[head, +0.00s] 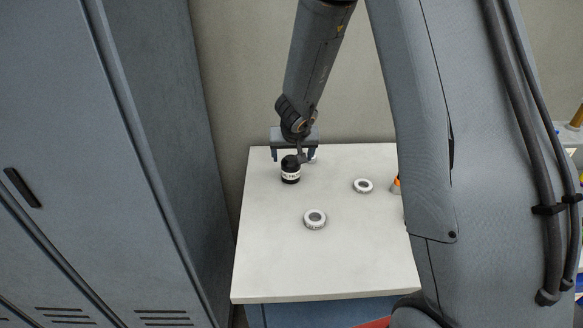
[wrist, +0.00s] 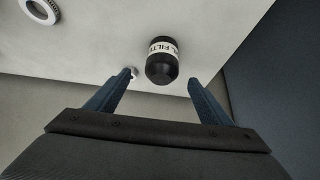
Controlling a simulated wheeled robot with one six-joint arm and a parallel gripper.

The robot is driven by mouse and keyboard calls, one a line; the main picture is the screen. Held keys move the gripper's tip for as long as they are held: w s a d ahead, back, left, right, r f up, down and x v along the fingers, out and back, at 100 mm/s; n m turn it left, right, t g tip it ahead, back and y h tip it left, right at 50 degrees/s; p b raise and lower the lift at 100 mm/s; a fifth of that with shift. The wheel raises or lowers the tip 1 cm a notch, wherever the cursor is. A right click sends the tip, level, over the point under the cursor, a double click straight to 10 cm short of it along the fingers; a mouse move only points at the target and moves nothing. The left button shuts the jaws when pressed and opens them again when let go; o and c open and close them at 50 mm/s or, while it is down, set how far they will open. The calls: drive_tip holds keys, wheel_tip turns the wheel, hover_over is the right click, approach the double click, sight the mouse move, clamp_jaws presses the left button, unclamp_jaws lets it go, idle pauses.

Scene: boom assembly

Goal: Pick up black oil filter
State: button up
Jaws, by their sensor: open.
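The black oil filter (head: 291,170) is a small black cylinder with a white label band, upright on the white table (head: 330,265) near its back left. It also shows in the wrist view (wrist: 162,62), ahead of and between the two fingers, with part of its label readable. My gripper (head: 293,157) is at the table's back edge, close to the filter, and partly hides the space behind it. In the wrist view my gripper (wrist: 161,82) is open with nothing between its fingertips. I cannot tell its exact height over the filter.
Two white rings, one nearer (head: 315,219) and one farther right (head: 363,185), lie on the table. A small orange-topped item (head: 396,184) is partly hidden by my arm. A small pale round thing (wrist: 131,73) is by the left fingertip. A grey locker (head: 120,150) stands left.

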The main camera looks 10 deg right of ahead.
sight(291, 160)
drive_tip(key=b+x, duration=0.3)
drive_tip(key=x, duration=0.4)
drive_tip(key=shift+w+a+f, duration=0.1)
drive_tip(key=shift+w+f, duration=0.15)
drive_tip(key=shift+f, duration=0.05)
drive_tip(key=shift+c, duration=0.3)
drive_tip(key=shift+r, duration=0.1)
drive_tip(key=c, duration=1.3)
drive_tip(key=shift+r, duration=0.1)
